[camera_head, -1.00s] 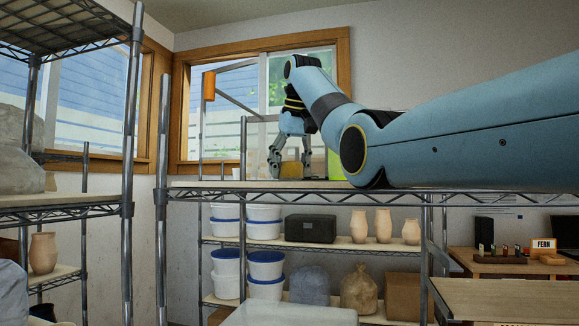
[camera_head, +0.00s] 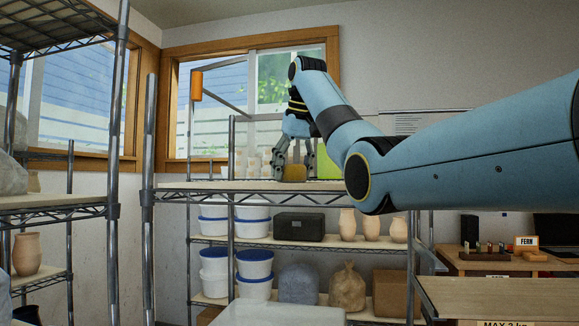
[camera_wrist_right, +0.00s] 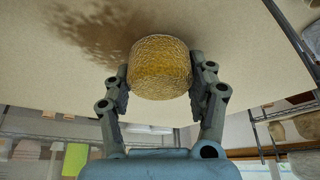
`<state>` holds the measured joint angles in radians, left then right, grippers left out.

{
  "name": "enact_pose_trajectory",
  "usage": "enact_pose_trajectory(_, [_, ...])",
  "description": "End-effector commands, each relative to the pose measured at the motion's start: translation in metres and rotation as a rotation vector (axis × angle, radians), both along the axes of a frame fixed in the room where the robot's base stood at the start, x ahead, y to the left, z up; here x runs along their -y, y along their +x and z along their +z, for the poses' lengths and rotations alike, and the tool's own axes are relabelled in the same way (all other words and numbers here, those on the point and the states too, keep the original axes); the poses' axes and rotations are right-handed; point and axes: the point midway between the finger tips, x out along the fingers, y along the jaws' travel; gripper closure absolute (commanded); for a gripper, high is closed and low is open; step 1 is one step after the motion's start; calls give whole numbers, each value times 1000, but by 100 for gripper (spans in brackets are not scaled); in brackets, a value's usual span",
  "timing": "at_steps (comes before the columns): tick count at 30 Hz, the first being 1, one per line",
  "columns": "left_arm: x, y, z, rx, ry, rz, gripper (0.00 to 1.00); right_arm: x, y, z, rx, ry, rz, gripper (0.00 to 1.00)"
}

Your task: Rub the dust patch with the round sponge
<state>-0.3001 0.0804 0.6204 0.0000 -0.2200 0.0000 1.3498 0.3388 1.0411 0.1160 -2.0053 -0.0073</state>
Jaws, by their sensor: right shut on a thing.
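The round sponge (camera_wrist_right: 160,68), a yellow-brown textured cylinder, is held between the two fingers of my right gripper (camera_wrist_right: 160,80). In the head view the sponge (camera_head: 294,173) shows small and low, just at the top board of the wire shelf, below my right gripper (camera_head: 293,160). The dust patch (camera_wrist_right: 95,28) is a dark brown smudge on the pale board, to the upper left of the sponge in the wrist view. The sponge appears beside its main dark part; whether it touches the board I cannot tell. My left gripper is out of view.
The wire shelf's top board (camera_head: 240,184) carries a green object (camera_head: 327,163) right of the gripper and several pale bottles (camera_head: 252,163) left of it. Another wire rack (camera_head: 60,205) stands at left.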

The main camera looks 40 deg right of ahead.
Motion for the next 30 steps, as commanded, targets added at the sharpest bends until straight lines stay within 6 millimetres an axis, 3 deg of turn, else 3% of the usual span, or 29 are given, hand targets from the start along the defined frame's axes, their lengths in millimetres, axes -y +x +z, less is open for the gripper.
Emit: enact_pose_trajectory(30, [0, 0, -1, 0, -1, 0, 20, -47, 52, -7, -10, 4, 5, 65])
